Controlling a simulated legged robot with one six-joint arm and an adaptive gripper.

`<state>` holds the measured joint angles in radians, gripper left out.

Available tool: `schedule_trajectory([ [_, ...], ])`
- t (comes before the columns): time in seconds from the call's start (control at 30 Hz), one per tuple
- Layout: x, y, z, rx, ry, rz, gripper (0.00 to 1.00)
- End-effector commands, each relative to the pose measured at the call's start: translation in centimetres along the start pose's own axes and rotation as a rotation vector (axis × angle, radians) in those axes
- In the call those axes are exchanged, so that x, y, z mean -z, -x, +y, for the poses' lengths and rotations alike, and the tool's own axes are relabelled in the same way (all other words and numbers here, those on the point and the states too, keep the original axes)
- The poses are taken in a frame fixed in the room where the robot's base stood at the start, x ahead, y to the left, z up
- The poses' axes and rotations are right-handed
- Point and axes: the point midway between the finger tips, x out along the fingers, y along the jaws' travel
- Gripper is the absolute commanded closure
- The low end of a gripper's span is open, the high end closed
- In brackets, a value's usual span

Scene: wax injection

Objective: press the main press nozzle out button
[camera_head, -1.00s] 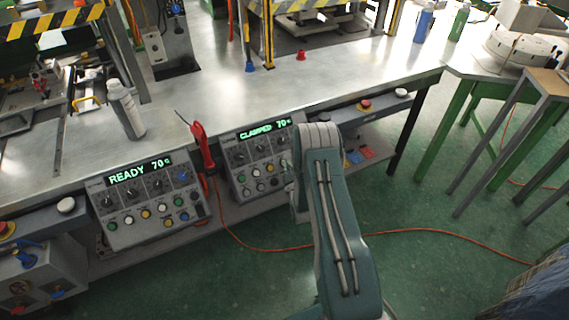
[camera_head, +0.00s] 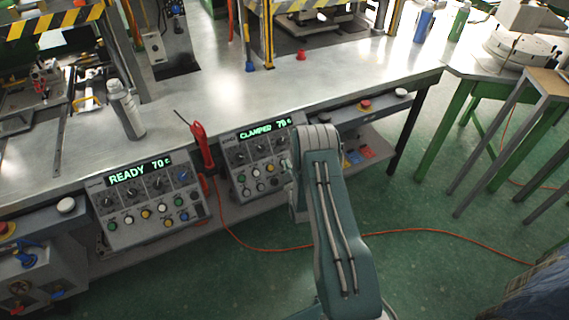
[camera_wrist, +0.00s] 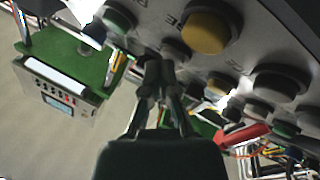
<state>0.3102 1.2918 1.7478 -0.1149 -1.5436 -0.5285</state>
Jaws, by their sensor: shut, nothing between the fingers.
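A large yellow button (camera_wrist: 206,30) is up and right of the tips, a green button (camera_wrist: 118,18) up and left. A dark button (camera_wrist: 175,50) is just beside the tips; contact cannot be told. I cannot read which button is nozzle out.
A second control panel (camera_head: 146,201) reading READY stands to the left. A red-handled tool (camera_head: 202,146) is between the panels. A spray can (camera_head: 126,110) stands on the metal bench (camera_head: 230,88).

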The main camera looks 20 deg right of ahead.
Motion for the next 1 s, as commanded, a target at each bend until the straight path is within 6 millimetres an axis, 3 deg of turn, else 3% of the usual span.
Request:
schedule_trajectory([
  [0.47,-0.1,-0.1,-0.1,0.0,0.0,0.0,1.0],
  [1.0,0.7,1.0,0.8,0.0,0.0,0.0,1.0],
])
